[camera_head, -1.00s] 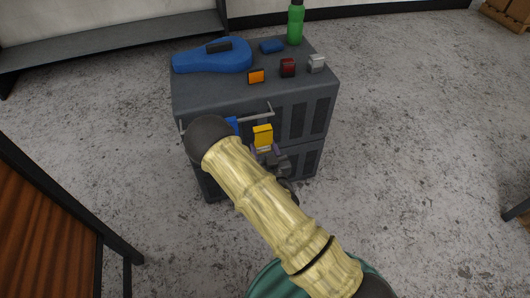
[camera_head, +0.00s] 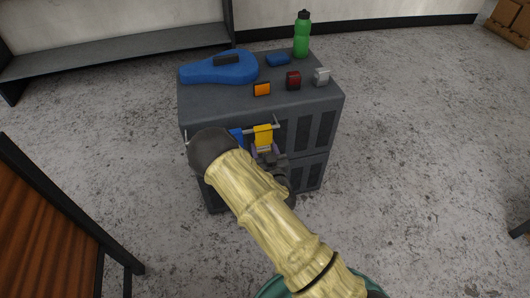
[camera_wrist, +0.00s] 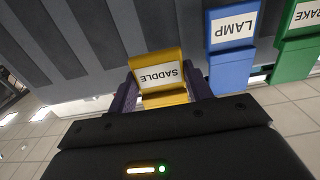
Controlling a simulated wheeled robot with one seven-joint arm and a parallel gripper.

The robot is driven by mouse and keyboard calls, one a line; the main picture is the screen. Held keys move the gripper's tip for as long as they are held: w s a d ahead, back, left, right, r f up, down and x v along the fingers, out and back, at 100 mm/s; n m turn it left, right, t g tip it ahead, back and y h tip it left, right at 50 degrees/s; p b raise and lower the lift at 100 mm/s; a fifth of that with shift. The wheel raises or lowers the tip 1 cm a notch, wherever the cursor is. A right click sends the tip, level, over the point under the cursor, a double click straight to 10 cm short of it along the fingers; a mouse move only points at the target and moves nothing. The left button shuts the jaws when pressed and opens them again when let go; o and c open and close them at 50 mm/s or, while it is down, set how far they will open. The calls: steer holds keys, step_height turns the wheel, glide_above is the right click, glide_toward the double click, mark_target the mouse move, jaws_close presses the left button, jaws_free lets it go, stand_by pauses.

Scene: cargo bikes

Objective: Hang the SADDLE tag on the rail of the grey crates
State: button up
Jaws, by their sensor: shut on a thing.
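The yellow SADDLE tag (camera_head: 263,135) is at the right part of the rail (camera_head: 249,131) on the front of the grey crates (camera_head: 200,112). In the wrist view the SADDLE tag (camera_wrist: 159,78) sits between the two purple fingers of my gripper (camera_wrist: 160,92), its label upside down. My gripper (camera_head: 265,149) is shut on it, below the rail in the head view. The tag's top overlaps the rail there; I cannot tell whether its hook is over the bar. My arm hides part of the rail.
A blue LAMP tag (camera_wrist: 232,50) and a green BRAKE tag (camera_wrist: 296,45) are beside it. On the crate top are a blue saddle-shaped item (camera_head: 215,70), a green bottle (camera_head: 302,38), an orange reflector (camera_head: 262,89), a red lamp (camera_head: 293,80) and a grey piece (camera_head: 321,77).

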steer(key=shift+b+x, duration=0.3)
steer(key=shift+x, duration=1.15)
steer(key=shift+f+b, duration=0.55)
steer(key=shift+f, duration=0.35)
steer(key=o, duration=1)
